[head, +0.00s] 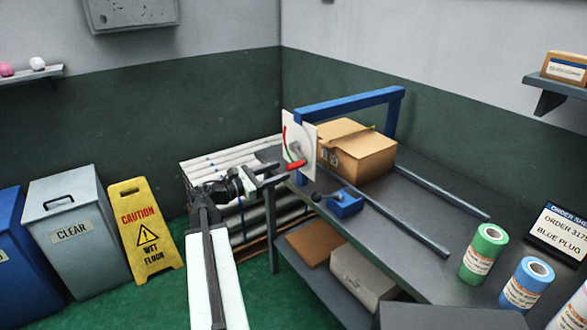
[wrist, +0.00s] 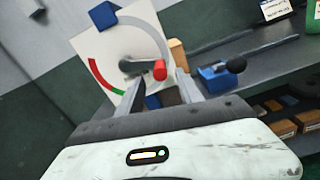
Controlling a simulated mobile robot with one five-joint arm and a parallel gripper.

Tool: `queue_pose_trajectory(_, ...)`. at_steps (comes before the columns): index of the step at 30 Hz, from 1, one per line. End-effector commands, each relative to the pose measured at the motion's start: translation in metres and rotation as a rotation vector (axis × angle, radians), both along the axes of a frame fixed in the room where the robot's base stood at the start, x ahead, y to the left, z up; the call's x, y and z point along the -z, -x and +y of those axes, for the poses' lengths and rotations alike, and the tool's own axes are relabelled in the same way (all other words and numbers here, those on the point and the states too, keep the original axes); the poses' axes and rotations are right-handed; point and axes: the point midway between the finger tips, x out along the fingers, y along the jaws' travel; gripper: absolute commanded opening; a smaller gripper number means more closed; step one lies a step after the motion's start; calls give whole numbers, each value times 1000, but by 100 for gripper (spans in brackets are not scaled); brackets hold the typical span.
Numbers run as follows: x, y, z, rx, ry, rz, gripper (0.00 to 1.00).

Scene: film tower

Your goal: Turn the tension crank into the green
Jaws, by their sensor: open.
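The tension crank has a red handle (head: 296,165) on a grey arm, mounted on a white dial plate (head: 306,135) fixed to a blue frame (head: 350,103). In the wrist view the dial plate (wrist: 148,32) carries a red arc at left, a short green arc at lower left and a grey arc at top right. The crank arm points right from its hub, ending at the red handle (wrist: 160,70). My gripper (head: 279,172) is open at the dial. Its fingertips flank the handle in the wrist view (wrist: 159,77); I cannot tell whether they touch it.
A cardboard box (head: 365,155) stands behind the dial on the grey bench (head: 420,205). A blue block with a black-knobbed lever (head: 345,204) sits in front, near metal rails (head: 405,222). Green (head: 484,253) and blue (head: 527,283) rolls stand at right. A yellow wet-floor sign (head: 146,235) stands left.

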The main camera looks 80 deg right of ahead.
Motion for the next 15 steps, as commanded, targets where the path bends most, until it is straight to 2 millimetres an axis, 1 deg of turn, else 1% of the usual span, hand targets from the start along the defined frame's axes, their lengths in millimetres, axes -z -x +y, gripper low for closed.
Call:
queue_pose_trajectory(1,0,8,-7,4,0,-1,43)
queue_pose_trajectory(7,0,35,-32,4,0,-3,43)
queue_pose_trajectory(12,0,48,-44,3,1,-4,43)
queue_pose_trajectory(15,0,49,-46,2,1,-4,43)
